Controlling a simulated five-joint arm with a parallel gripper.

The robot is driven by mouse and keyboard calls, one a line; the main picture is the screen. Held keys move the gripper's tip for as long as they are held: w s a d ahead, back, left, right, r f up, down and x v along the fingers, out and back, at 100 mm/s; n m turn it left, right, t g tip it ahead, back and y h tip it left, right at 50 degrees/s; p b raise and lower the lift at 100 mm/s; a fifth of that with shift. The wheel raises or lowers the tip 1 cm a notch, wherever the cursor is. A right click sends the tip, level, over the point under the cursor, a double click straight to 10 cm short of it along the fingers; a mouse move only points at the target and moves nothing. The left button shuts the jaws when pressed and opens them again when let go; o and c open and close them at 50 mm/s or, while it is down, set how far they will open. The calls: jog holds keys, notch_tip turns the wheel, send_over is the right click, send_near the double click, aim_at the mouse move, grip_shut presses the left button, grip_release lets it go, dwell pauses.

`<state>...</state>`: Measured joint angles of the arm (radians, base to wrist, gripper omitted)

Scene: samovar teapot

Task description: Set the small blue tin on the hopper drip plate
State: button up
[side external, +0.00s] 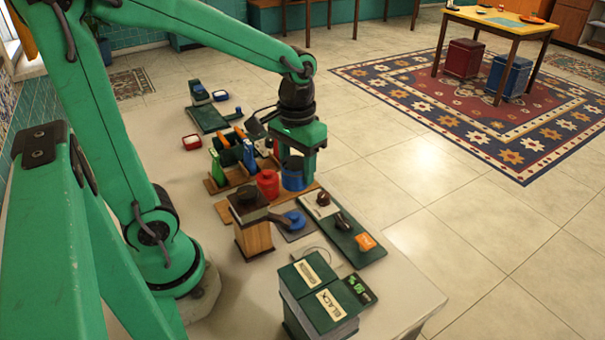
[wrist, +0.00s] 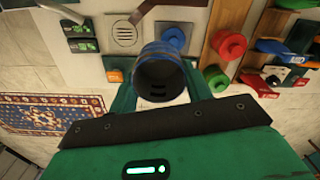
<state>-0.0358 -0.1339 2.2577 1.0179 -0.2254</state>
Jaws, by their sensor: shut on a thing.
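The small blue tin (side external: 293,179) is between the fingers of my gripper (side external: 296,168), which is shut on it. In the wrist view the tin (wrist: 160,75) shows a blue rim and dark inside, upright between the fingers. I cannot tell whether it touches what is below. A wooden box with a dark top (side external: 252,232), perhaps the hopper, stands nearer the camera. Beside it is a blue knobbed lid (side external: 295,220) on a dark plate. A pale plate with a round slotted grate (wrist: 125,36) shows beyond the tin. I cannot tell which plate is the hopper drip plate.
A red tin (side external: 267,184) and a green item (side external: 217,168) stand close left of my gripper. A green tray (side external: 354,241) with a dark knob and orange card lies to the right. Dark green boxes (side external: 318,300) stand at the front. The table's right edge is close.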

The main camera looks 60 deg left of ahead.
send_over(320, 243)
jog(key=s+d, duration=0.2)
jog(key=d, duration=0.1)
jog(key=shift+s+f, duration=0.2)
jog(key=shift+f, duration=5.25)
jog(key=shift+f, duration=2.1)
jog(key=shift+f, duration=0.15)
jog(key=o, duration=1)
jog(key=shift+d, duration=0.1)
